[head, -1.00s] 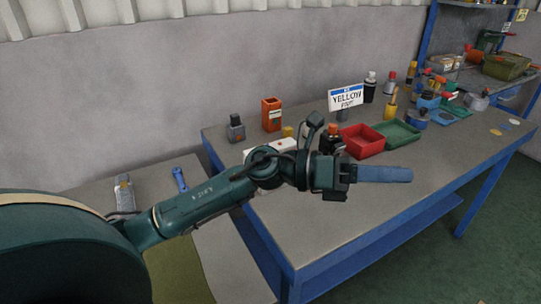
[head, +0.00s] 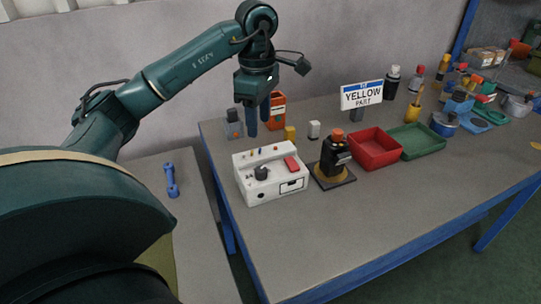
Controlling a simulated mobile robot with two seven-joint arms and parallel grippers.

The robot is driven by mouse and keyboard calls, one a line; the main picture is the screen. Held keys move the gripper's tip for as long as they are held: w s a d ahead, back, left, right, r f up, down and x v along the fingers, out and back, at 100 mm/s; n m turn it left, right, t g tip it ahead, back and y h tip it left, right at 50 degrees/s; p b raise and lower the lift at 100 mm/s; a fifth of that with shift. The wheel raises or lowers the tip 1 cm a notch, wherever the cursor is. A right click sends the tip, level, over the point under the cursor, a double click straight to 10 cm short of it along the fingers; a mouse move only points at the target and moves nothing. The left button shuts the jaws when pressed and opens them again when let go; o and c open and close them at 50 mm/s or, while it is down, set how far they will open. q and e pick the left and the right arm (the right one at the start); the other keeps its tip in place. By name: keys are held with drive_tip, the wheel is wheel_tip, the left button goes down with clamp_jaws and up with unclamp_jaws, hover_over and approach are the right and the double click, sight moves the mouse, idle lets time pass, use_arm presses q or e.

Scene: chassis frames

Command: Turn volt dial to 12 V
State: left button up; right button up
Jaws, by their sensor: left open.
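The white control box (head: 270,174) stands near the left end of the table. Its black volt dial (head: 261,173) is on the left part of the sloped front, with a red switch (head: 291,164) to the right. The dial's markings are too small to read. My left gripper (head: 258,118) points down above and behind the box, apart from it. Its two blue fingers are open with nothing between them. My right gripper is not in view.
A black device with an orange top (head: 336,152) stands right of the box. Behind are a yellow block (head: 290,133), a white block (head: 314,129) and an orange container (head: 276,112). Red (head: 375,149) and green trays (head: 417,141) lie further right. The table's front is clear.

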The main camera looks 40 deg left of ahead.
sight(259, 169)
use_arm(q)
drive_tip(key=f, duration=1.2)
drive_tip(key=shift+s+f, duration=0.2)
drive_tip(key=shift+f, duration=0.2)
drive_tip(key=shift+b, duration=0.3)
drive_tip(key=shift+c, duration=0.5)
drive_tip(key=c, duration=0.9)
